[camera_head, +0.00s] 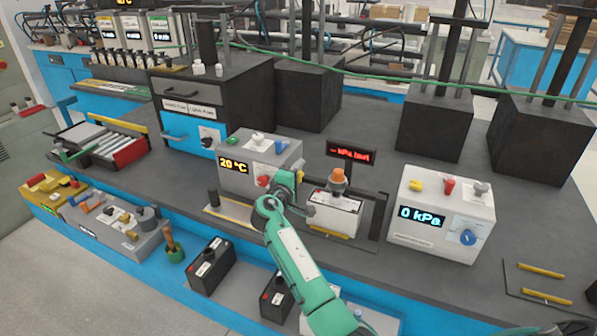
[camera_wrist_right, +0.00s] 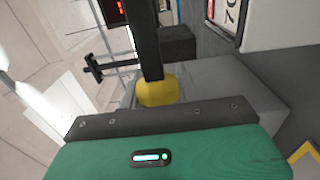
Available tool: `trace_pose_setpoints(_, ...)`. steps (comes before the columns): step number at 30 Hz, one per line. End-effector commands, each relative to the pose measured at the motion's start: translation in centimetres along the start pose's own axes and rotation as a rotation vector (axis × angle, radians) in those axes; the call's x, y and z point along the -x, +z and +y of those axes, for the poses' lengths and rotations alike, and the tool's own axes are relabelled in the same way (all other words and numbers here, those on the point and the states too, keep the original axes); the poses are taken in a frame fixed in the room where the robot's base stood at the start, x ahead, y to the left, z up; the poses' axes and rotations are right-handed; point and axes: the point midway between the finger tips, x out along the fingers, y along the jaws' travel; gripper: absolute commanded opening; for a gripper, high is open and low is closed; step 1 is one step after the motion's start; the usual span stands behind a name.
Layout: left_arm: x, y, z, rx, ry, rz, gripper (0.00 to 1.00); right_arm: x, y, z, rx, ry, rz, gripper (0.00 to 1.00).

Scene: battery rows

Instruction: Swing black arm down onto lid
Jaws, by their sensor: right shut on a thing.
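My right gripper (camera_head: 288,184) is at the front of the bench, at the left side of a small white box-shaped unit (camera_head: 332,220) with an orange-topped grey part (camera_head: 338,178). A black post and bar (camera_head: 378,215) stand at the unit's right side. In the right wrist view, a black arm (camera_wrist_right: 145,40) ends in a yellow knob (camera_wrist_right: 157,92) right at my gripper's dark edge. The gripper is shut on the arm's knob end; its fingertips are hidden. I cannot make out the lid clearly. My left gripper is not in view.
A grey box reading 20 °C (camera_head: 250,165) stands behind and left of my gripper. A white 0 kPa box (camera_head: 440,215) stands to the right. A small red display (camera_head: 350,152) is behind the unit. Black batteries (camera_head: 212,265) sit on the lower shelf.

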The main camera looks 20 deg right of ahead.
Motion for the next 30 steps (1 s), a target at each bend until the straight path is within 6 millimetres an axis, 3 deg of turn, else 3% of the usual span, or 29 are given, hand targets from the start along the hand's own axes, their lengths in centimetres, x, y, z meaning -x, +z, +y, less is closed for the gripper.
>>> trace_pose_setpoints(12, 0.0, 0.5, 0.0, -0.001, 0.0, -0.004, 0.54, 0.1, 0.1, -0.7, 0.013, -0.007, -0.001, 0.0)
trace_pose_setpoints(13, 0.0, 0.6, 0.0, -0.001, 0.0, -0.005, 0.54, 0.1, 0.1, -0.7, 0.014, -0.007, -0.001, 0.37)
trace_pose_setpoints(16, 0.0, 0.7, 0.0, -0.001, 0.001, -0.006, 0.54, 0.1, 0.1, -0.7, 0.013, -0.007, -0.001, 0.55)
trace_pose_setpoints(25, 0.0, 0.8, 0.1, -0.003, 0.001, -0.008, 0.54, 0.2, 0.0, -0.4, 0.009, -0.004, 0.0, 0.55)
trace_pose_setpoints(30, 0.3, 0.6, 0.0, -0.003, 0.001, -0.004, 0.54, 2.0, -0.1, -0.3, 0.009, -0.004, 0.002, 0.55)
